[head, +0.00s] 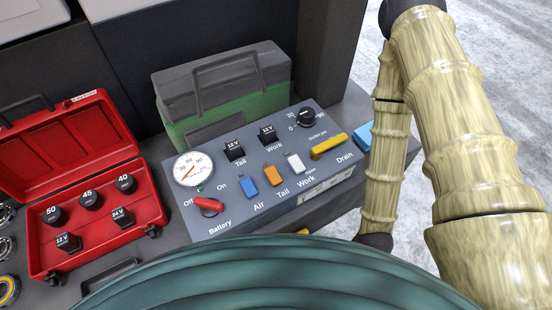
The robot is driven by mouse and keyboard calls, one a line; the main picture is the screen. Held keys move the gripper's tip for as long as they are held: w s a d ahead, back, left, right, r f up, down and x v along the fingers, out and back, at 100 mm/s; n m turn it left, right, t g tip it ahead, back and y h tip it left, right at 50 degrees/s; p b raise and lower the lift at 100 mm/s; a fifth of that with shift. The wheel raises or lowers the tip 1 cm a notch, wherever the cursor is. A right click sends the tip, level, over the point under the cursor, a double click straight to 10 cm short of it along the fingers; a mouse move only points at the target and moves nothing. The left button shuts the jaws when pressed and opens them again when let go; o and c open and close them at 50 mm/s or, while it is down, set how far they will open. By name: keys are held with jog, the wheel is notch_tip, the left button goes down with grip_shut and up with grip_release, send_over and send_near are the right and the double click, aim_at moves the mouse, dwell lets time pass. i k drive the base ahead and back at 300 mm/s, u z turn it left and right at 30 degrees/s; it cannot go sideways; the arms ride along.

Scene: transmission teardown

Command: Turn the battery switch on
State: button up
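The battery switch (208,205) is a red handle at the left front of the grey control panel (238,212), in the head view. The label "Battery" is in front of it, "Off" is at its left, and "On" is behind it to the right. The handle lies roughly across the panel, and I cannot tell clearly which end marks its setting. My gripper is not in view. Only my arm links show at the right, clear of the switch.
The panel also carries a round gauge (193,169), blue (248,188), orange (273,175) and white (294,163) switches, a yellow drain handle (329,146) and a black knob (306,117). An open red case (152,207) stands left. A green-grey box (236,104) stands behind.

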aim_at(209, 208)
jog(key=u, duration=0.05)
jog(key=k, duration=1.1)
jog(key=u, duration=0.9)
